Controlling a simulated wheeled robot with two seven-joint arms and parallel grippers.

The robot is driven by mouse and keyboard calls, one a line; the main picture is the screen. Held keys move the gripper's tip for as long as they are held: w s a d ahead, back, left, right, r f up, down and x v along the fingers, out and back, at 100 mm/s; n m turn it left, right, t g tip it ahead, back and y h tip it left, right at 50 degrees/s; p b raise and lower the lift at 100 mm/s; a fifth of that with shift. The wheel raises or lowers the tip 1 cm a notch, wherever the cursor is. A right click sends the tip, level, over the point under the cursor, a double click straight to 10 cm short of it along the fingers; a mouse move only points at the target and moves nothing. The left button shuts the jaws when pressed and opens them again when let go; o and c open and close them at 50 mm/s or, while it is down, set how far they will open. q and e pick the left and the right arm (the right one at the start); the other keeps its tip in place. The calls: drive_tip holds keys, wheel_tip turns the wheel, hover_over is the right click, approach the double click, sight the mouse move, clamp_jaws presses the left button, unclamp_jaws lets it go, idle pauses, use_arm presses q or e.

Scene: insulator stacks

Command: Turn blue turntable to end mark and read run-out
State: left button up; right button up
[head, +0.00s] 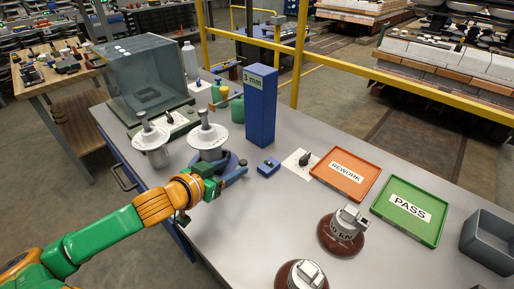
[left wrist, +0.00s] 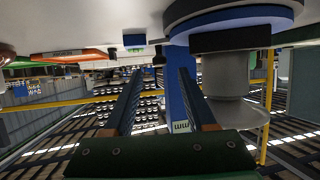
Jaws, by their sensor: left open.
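The blue turntable (head: 232,160) sits on the grey bench with a pale disc-shaped insulator (head: 208,138) upright on it. A blue handle (head: 236,175) sticks out from its right side. My left gripper (head: 215,186) is beside the turntable's near edge, close to the handle; contact cannot be told. In the left wrist view, which is upside down, the two fingers (left wrist: 158,88) are apart with nothing seen between them. The turntable (left wrist: 235,20) is up and right of them there. A tall blue column (head: 261,105) marked 3 mm stands behind. No end mark or run-out reading is legible.
A second pale insulator (head: 151,143) stands left of the turntable. A small blue block (head: 268,167), an orange REWORK tray (head: 345,174) and a green PASS tray (head: 409,211) lie right. Brown insulators (head: 340,233) stand at the front; a clear box (head: 150,70) is at back left.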

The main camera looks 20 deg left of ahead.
sight(242, 162)
use_arm(q)
drive_tip(key=shift+w, duration=0.35)
drive_tip(key=x, duration=0.5)
drive_tip(key=shift+w+d+f, duration=0.1)
drive_tip(key=shift+w+f, duration=0.05)
drive_tip(key=shift+f, duration=0.1)
clamp_jaws()
idle(1.0)
